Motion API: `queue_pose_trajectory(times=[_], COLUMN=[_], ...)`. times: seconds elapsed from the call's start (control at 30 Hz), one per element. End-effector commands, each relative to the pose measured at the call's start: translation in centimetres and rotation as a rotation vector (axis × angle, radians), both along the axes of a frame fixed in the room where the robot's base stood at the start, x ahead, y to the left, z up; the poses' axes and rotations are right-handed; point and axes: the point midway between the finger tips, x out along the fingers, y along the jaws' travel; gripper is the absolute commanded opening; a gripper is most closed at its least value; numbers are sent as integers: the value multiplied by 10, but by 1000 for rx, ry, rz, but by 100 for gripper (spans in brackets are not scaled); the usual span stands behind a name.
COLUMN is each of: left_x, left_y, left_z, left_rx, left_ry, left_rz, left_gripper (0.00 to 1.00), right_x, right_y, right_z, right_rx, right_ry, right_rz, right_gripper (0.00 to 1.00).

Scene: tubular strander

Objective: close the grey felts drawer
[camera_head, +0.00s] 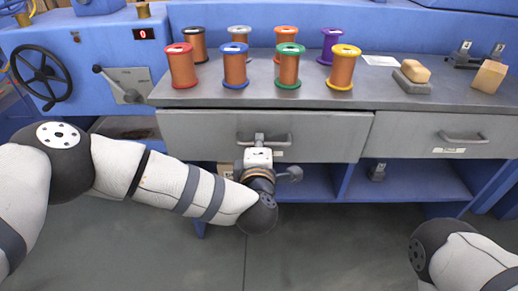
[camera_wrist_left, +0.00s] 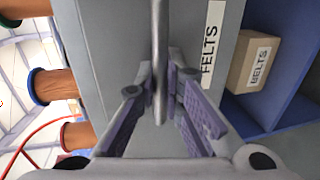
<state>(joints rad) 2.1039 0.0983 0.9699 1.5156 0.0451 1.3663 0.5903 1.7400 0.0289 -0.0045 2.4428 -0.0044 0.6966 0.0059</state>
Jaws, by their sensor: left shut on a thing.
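The grey felts drawer (camera_head: 200,130) is the left of two drawers under the worktop. Its front looks flush or nearly so with the other drawer; I cannot tell exactly. In the left wrist view the drawer front (camera_wrist_left: 115,45) carries a white FELTS label (camera_wrist_left: 211,45). My left gripper (camera_head: 259,139) is at the bar handle (camera_head: 283,138) in the middle of the drawer front. The left wrist view shows the fingers (camera_wrist_left: 158,82) shut around the handle bar (camera_wrist_left: 159,30). My right forearm shows at the lower right, but its gripper is out of view.
The worktop (camera_head: 225,95) holds several copper wire spools, a brush-like block (camera_head: 414,74) and a wooden block (camera_head: 489,76). A second grey drawer (camera_head: 420,133) is to the right. A box labelled BELTS (camera_wrist_left: 254,62) sits on the blue shelf below. The floor is clear.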

Motion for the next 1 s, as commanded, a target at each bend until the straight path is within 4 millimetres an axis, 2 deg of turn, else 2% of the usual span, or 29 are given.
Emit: queue_pose_trajectory(times=[0.03, 0.17, 0.47, 0.5, 0.57, 0.87, 1.0], left_x=[9, 24, 27, 27, 27, 25, 7], left_y=[0, 0, 0, 1, 1, 0, -1], left_z=[-3, -2, 2, 2, 2, 1, 5], left_rx=[0, -1, -2, -2, -2, -1, -2], left_ry=[-3, -3, -5, -6, -6, -4, -2], left_rz=[3, 1, 0, 1, 1, 0, -3], left_gripper=[0, 0, 0, 18, 30, 30, 30], right_x=[-2, -3, -3, -3, -3, -3, -3], right_y=[0, 0, 0, 0, 0, 0, 0], right_z=[-6, -10, -9, -9, -9, -9, -9], right_rx=[0, 0, 0, 0, 0, 0, 0], right_ry=[7, 12, 12, 12, 12, 12, 11], right_rz=[0, 0, 0, 0, 0, 0, 1], right_gripper=[0, 0, 0, 0, 0, 0, 0])
